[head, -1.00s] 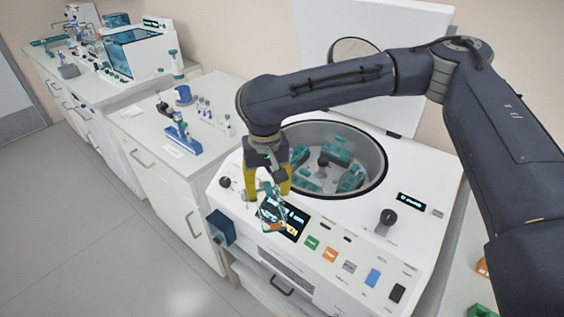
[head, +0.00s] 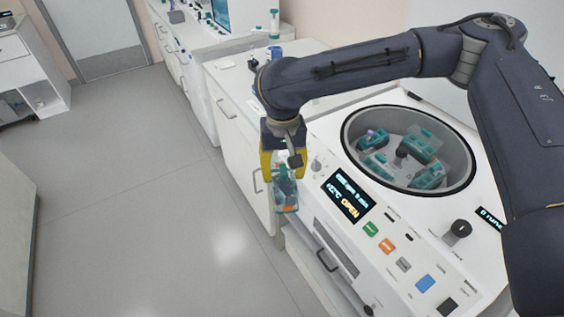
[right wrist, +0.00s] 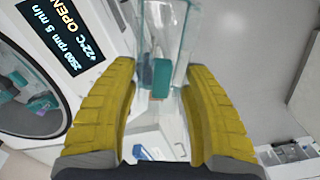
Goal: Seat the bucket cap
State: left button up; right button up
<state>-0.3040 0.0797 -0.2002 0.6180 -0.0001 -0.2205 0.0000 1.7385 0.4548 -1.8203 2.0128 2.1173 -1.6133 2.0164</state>
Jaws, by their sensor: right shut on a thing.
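My right gripper (head: 283,172) has yellow fingers shut on a clear piece with teal parts, which looks like the bucket cap (head: 286,193). It hangs below the fingers off the centrifuge's front-left corner, left of the display. The right wrist view shows the clear cap (right wrist: 165,25) between the fingertips (right wrist: 160,80), with a teal block on it. The open centrifuge bowl (head: 462,150) holds several teal buckets around a dark hub. One bucket (head: 372,139) at the back left shows a purple top. My left gripper is out of view.
The centrifuge panel has a display (head: 348,195) reading OPEN, coloured buttons and a black knob (head: 457,230). White cabinets (head: 237,140) stand to the left and behind. The grey floor (head: 140,210) is clear.

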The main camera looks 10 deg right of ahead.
jog(key=w+d+r, duration=0.1)
jog(key=w+d, duration=0.1)
jog(key=w, duration=0.7)
jog(key=w+d+r, duration=0.2)
jog(key=w, duration=0.7)
jog(key=w+d+n, duration=0.4)
jog(key=w+d, duration=0.5)
jog(key=d, duration=0.4)
jog(key=d+f+n, duration=0.2)
jog(key=d+n, duration=0.7)
jog(key=d, duration=0.2)
jog(key=d+f+n, duration=0.3)
jog(key=d+n, duration=0.6)
jog(key=d, duration=0.2)
jog(key=shift+d+n, duration=0.15)
jog(key=shift+n, duration=0.15)
jog(key=shift+f, duration=1.8)
